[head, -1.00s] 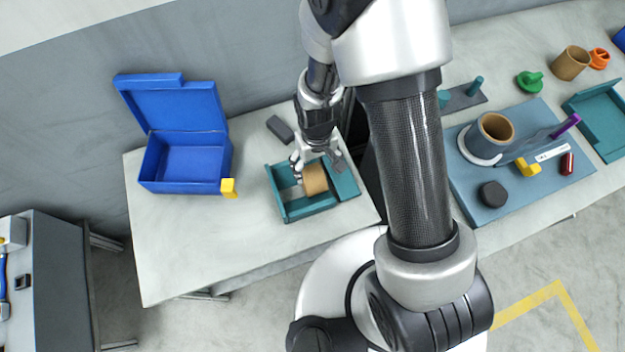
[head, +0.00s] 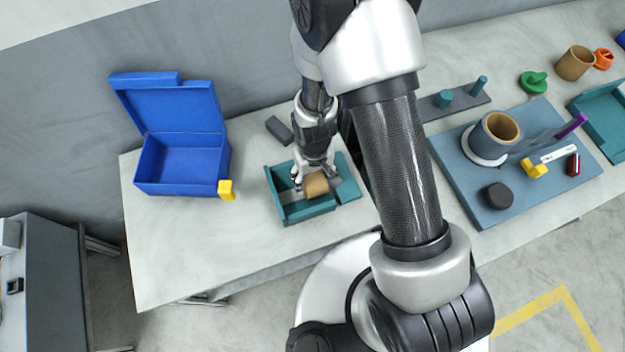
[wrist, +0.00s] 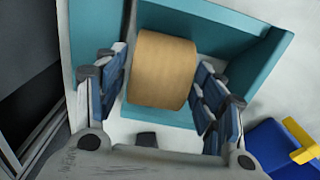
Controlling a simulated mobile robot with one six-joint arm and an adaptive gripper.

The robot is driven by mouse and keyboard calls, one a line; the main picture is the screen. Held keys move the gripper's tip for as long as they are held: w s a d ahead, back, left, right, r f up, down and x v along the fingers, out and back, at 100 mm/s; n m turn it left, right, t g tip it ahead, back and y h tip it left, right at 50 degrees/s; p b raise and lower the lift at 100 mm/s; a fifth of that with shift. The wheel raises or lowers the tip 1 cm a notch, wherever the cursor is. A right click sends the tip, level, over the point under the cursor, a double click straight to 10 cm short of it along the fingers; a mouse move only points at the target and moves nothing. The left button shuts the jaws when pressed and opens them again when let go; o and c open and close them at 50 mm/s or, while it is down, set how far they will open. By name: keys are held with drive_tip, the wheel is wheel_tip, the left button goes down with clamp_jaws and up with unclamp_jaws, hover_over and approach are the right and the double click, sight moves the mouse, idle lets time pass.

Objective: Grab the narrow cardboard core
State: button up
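In the wrist view, the gripper (wrist: 163,92) looks open, with a thin gap between the core and the left finger pads; contact on the right side is hard to judge.
An open blue box (head: 180,165) with a yellow latch (head: 226,190) stands left of the tray. A dark grey block (head: 279,130) lies behind the tray. The tray walls are close around my fingers. The front left of the table is clear.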

drive_tip(key=c, duration=0.7)
